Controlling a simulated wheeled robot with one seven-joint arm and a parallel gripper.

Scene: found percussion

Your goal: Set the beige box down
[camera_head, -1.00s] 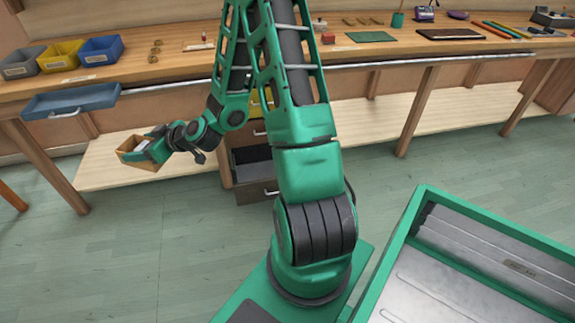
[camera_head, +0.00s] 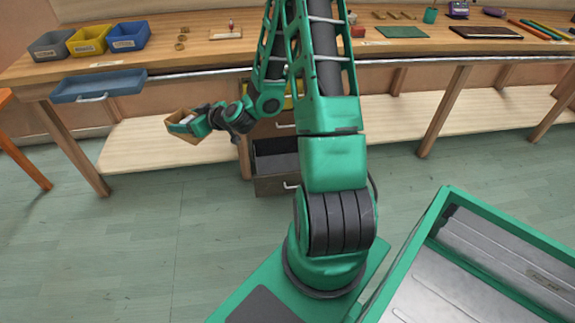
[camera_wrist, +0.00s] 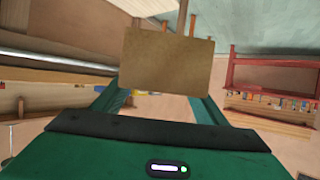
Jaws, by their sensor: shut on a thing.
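The beige box (camera_head: 184,128) is small and brown-beige and sits at the end of my arm, on the left in the head view. My gripper (camera_head: 190,123) is shut on it and holds it in the air, in front of the workbench and lower than the benchtop. In the head view the box looks tilted and its top seems open. In the wrist view one flat face of the box (camera_wrist: 166,62) fills the upper middle, between the two green fingers of my gripper (camera_wrist: 160,100). The box's underside and far sides are hidden.
The workbench (camera_head: 300,52) runs across the back, with grey, yellow and blue bins (camera_head: 128,36) at its left. A blue drawer (camera_head: 98,86) juts out under the bench, left of the box. A pale low shelf (camera_head: 130,152) lies below. A dark drawer (camera_head: 275,160) stands open nearby.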

